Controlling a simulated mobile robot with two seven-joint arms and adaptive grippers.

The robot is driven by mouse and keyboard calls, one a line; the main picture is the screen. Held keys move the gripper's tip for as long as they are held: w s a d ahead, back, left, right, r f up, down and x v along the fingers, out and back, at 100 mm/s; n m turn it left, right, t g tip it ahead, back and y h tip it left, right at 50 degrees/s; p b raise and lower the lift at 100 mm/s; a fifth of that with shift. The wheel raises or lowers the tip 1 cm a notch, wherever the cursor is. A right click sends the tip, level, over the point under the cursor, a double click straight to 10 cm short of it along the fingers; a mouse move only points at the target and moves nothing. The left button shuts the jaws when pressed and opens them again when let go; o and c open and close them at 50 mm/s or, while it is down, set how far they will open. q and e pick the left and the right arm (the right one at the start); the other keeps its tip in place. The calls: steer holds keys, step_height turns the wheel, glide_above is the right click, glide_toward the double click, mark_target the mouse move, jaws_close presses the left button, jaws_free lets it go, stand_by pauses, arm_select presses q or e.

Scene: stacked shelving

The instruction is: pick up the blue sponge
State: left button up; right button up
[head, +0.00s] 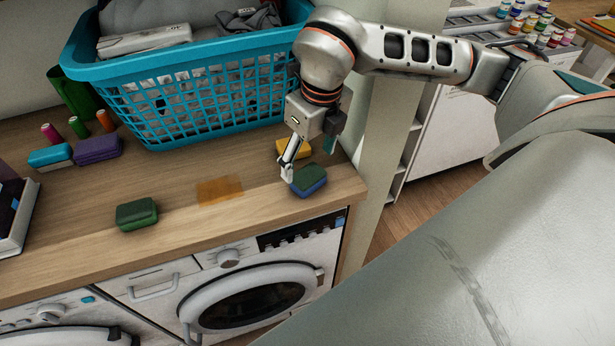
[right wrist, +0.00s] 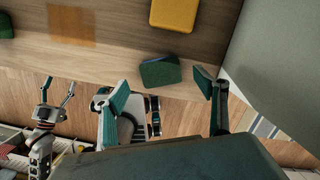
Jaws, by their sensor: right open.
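A sponge with a dark green top and blue lower body (head: 310,186) lies near the counter's front right corner. It also shows in the right wrist view (right wrist: 160,72), where it appears between the fingertips and beyond them. My right gripper (head: 308,162) is open and empty, pointing down just above and behind this sponge; I cannot tell whether it touches. Both its fingers show in the right wrist view (right wrist: 162,82). A light-blue sponge (head: 50,159) lies at the far left beside a purple one. My left gripper (right wrist: 58,88) shows open and empty in the right wrist view.
A yellow sponge (head: 287,149) lies just behind the right gripper. A green sponge (head: 136,214) and an orange-brown patch (head: 220,190) are left along the wooden counter (head: 200,235). A blue laundry basket (head: 200,85) stands behind. A wall edge borders the right.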

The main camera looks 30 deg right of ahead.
mark_target(309, 175)
step_height(309, 175, down, 4)
steer(key=shift+s+r, duration=0.1)
steer(key=shift+r, duration=0.15)
steer(key=shift+f, duration=0.5)
arm_select(q)
steer(key=shift+w+r, duration=0.55)
steer(key=shift+r, duration=0.1)
arm_select(e)
steer(key=c, duration=0.8)
